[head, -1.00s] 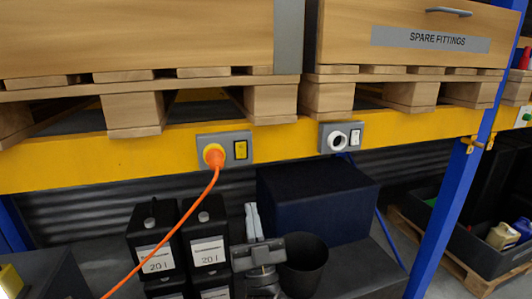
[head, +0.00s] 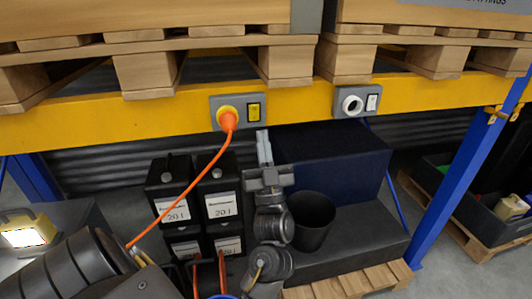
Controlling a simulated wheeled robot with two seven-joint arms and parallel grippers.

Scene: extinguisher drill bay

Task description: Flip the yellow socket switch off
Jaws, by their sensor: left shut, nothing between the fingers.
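The yellow switch (head: 253,112) is the rocker on the right half of a grey socket plate (head: 214,113) on the yellow beam. An orange cord (head: 200,172) hangs from the plug down to the left. My left gripper (head: 264,147) points up, shut and empty. Its tips appear just below and slightly right of the yellow switch; I cannot tell how far in front of it they are. My right gripper is not in view.
Black 20 l canisters (head: 220,207), a dark bin (head: 312,221) and a dark blue box (head: 335,160) stand below. A blue upright (head: 467,171) stands right.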

